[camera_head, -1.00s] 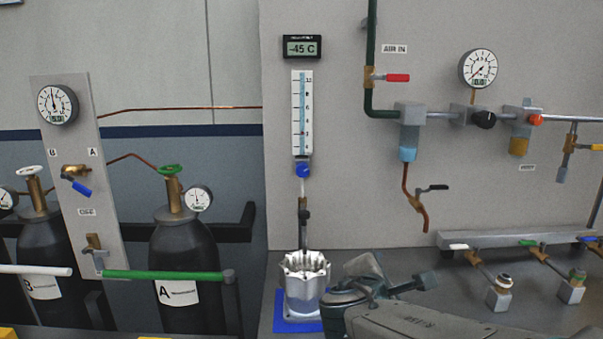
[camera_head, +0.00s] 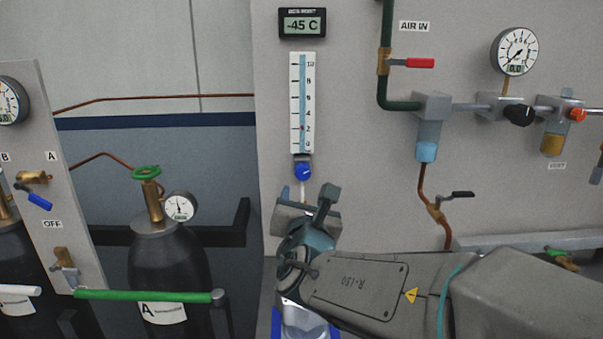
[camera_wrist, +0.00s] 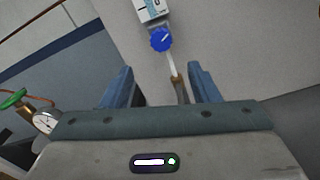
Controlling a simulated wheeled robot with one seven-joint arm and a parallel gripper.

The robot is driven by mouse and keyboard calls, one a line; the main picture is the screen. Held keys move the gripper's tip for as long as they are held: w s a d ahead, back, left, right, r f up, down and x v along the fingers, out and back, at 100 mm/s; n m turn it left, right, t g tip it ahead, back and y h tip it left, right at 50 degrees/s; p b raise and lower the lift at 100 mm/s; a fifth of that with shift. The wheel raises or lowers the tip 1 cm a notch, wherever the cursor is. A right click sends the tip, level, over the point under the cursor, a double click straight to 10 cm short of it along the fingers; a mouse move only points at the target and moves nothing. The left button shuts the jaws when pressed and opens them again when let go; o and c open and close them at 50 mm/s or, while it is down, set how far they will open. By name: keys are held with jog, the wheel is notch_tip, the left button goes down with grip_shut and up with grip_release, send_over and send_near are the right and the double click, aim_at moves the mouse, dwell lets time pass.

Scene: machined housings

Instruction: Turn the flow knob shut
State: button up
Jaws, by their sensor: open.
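The blue flow knob (camera_head: 303,171) sits at the foot of the white flowmeter scale (camera_head: 302,100) on the grey panel. A white line marks its face. It also shows in the wrist view (camera_wrist: 161,39), ahead of and above the fingers. My gripper (camera_wrist: 148,84) is open, its two blue fingers apart with a thin tube and brass fitting visible between and beyond them. In the head view my gripper (camera_head: 308,200) is just below the knob, not touching it as far as I can see. Its fingertips are partly hidden there.
A digital display (camera_head: 302,23) reads -45 C above the scale. A silver housing (camera_head: 300,322) is mostly hidden under my arm. Gas cylinder A (camera_head: 165,265) with a green handle bar (camera_head: 145,296) stands left. A red-handled valve (camera_head: 408,62) and regulators are on the right.

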aim_at(303, 174)
jog(key=w+p, duration=0.1)
jog(key=w, duration=1)
jog(key=shift+w, duration=0.4)
jog(key=c, duration=1)
